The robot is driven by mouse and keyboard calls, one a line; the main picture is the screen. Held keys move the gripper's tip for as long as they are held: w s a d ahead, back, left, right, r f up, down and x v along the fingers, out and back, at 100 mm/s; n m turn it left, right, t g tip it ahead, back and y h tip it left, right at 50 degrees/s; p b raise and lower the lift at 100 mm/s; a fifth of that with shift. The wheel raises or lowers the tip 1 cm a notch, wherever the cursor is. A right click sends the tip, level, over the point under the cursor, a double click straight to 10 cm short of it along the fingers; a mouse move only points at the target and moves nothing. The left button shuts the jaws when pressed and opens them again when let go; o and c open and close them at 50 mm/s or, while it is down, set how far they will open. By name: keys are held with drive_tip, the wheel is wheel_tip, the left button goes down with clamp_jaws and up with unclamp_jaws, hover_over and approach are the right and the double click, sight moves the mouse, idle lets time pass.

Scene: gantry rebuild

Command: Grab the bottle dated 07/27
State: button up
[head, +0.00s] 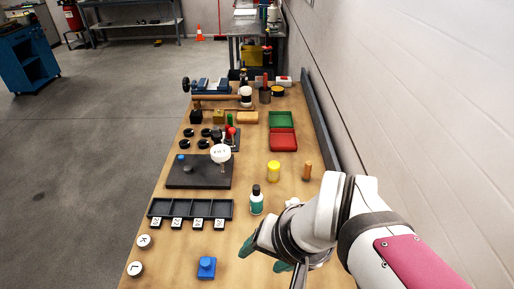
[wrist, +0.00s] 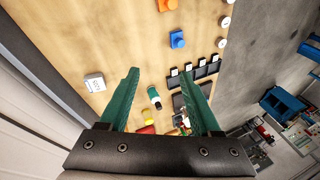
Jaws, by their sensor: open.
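A teal bottle (head: 256,203) with a black cap and a pale label stands on the bench in the head view. It also shows between my fingers in the wrist view (wrist: 155,99), farther off and apart from them. A white labelled item (wrist: 95,82) sits outside my left finger in the wrist view; in the head view it is mostly hidden by my arm. No date can be read on either. My gripper (head: 265,256) has green fingers spread apart and empty; they show fully in the wrist view (wrist: 160,76).
A dark slotted tray (head: 190,209) with several white tags lies left of the teal bottle. A blue knobbed block (head: 206,268) is at the near edge. A yellow jar (head: 273,171) and an orange cylinder (head: 308,170) stand behind. The wall is close on the right.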

sight(258, 187)
drive_tip(key=w+a+m+t+h, duration=0.1)
drive_tip(key=w+a+t, duration=0.4)
drive_tip(key=w, duration=0.5)
drive_tip(key=w+a+m+t, duration=0.1)
drive_tip(key=w+a+t, duration=0.3)
drive_tip(key=w, duration=0.7)
wheel_tip(258, 187, down, 19)
drive_tip(key=s+d+t+h, duration=0.2)
drive_tip(key=d+t+h, duration=0.15)
drive_tip(key=h, duration=0.65)
drive_tip(key=a+r+x, duration=0.1)
drive_tip(key=x, duration=1.4)
drive_tip(key=shift+w+f+t, duration=0.15)
drive_tip(key=shift+w+t, duration=0.3)
drive_tip(key=shift+w, duration=0.1)
drive_tip(key=shift+a, duration=0.15)
clamp_jaws()
